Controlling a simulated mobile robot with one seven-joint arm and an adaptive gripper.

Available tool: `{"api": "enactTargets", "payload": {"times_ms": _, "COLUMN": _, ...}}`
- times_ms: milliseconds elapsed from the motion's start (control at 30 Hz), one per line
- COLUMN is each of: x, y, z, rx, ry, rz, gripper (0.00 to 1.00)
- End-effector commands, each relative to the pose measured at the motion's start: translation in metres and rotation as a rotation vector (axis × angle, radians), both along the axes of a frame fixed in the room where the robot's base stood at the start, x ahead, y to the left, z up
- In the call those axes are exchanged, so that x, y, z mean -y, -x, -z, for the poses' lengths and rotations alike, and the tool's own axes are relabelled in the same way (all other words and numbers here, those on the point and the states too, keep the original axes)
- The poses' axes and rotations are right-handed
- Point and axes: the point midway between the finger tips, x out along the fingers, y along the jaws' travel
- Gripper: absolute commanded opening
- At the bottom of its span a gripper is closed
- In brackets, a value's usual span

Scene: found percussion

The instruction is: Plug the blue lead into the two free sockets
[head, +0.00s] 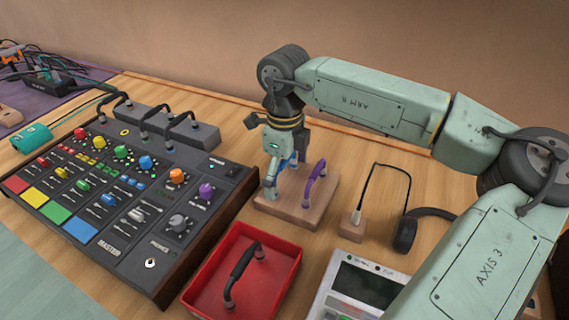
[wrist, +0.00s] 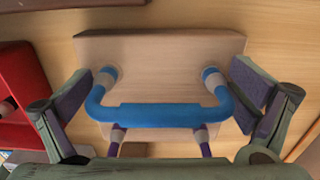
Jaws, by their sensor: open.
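The blue lead (wrist: 160,115) is a stiff U-shaped handle with a plug at each end. Both plugs stand in a pale wooden block (wrist: 160,48); the block also shows in the head view (head: 295,212). My gripper (wrist: 172,95) is open, with one finger beyond each end of the blue lead, apart from it. In the head view my gripper (head: 272,188) hangs low over the block and hides most of the blue lead (head: 287,162). The mixer (head: 120,190) has a yellow-ringed opening (head: 124,132) near its back and a pale-ringed one (head: 150,263) at its front.
A purple lead (head: 315,180) stands in the same block, close beside the blue one. A red tray (head: 283,262) holds a black lead (head: 240,268). Several black leads arch from grey boxes (head: 150,122) to the mixer's back. Headphones (head: 405,232) lie to the right.

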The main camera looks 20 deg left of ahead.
Motion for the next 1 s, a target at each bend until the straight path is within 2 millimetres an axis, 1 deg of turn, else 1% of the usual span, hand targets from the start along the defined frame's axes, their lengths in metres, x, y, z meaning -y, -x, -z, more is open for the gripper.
{"api": "enactTargets", "payload": {"times_ms": 100, "x": 0.0001, "y": -0.0001, "z": 0.0001, "rx": 0.000, "ry": 0.000, "rz": 0.000, "gripper": 1.00}}
{"api": "enactTargets", "payload": {"times_ms": 133, "x": 0.0001, "y": -0.0001, "z": 0.0000, "rx": 0.000, "ry": 0.000, "rz": 0.000, "gripper": 0.99}}
{"api": "enactTargets", "payload": {"times_ms": 667, "x": 0.0001, "y": -0.0002, "z": -0.0003, "rx": 0.000, "ry": 0.000, "rz": 0.001, "gripper": 0.63}}
{"api": "enactTargets", "payload": {"times_ms": 867, "x": 0.0001, "y": -0.0002, "z": -0.0006, "rx": 0.000, "ry": 0.000, "rz": 0.001, "gripper": 0.63}}
{"api": "enactTargets", "payload": {"times_ms": 933, "x": 0.0002, "y": -0.0006, "z": -0.0028, "rx": 0.001, "ry": 0.001, "rz": 0.001, "gripper": 0.63}}
{"api": "enactTargets", "payload": {"times_ms": 1000, "x": 0.0003, "y": -0.0010, "z": -0.0091, "rx": 0.002, "ry": 0.001, "rz": 0.003, "gripper": 0.63}}
